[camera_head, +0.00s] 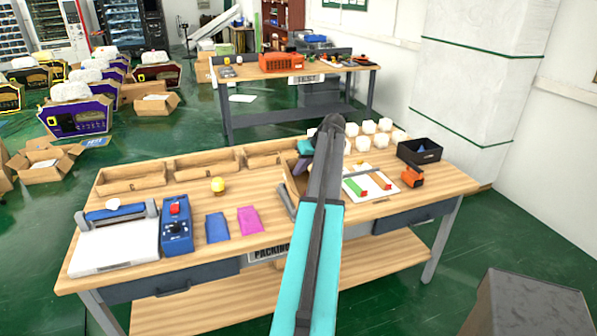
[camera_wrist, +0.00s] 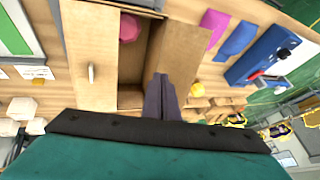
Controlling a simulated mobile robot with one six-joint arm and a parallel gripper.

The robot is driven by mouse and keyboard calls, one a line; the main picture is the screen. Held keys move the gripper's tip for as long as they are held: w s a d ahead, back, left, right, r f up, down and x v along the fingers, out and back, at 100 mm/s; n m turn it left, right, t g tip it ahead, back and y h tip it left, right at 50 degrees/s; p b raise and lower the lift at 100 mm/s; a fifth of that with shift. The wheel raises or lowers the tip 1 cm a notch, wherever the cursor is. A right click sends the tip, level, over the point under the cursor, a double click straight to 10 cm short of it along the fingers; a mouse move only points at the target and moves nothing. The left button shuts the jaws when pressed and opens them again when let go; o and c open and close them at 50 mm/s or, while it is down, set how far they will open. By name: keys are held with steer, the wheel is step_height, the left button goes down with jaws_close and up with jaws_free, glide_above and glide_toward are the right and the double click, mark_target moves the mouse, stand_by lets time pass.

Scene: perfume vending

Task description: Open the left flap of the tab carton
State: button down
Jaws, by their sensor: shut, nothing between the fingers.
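The tab carton is a brown cardboard box, mostly hidden behind my arm in the head view; a side of it (camera_head: 291,184) shows. In the wrist view its opening shows a pink item (camera_wrist: 128,27) inside. One flap (camera_wrist: 90,40), with a small pale tab or slot, lies spread on the picture's left. Another flap (camera_wrist: 176,42) stands out on the picture's right, the side towards the blue device. My gripper (camera_wrist: 164,82) is shut and empty, its dark purple fingertips at the lower inner edge of that right-hand flap. Whether they touch is unclear. The gripper also shows in the head view (camera_head: 301,163).
On the bench, a blue device (camera_head: 177,232), a blue pouch (camera_head: 217,228), a magenta pouch (camera_head: 249,220) and a yellow-topped item (camera_head: 218,185) stand left of the carton. A white board (camera_head: 356,191), an orange tool (camera_head: 412,177) and a black bin (camera_head: 419,151) are right. Cardboard trays (camera_head: 208,165) line the back.

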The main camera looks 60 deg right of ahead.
steer(key=d+b+v, duration=0.1)
steer(key=b+v, duration=0.1)
steer(key=v, duration=1)
steer(key=shift+a+r, duration=0.4)
steer(key=shift+a, duration=0.05)
steer(key=shift+s, duration=0.15)
stand_by(0.4)
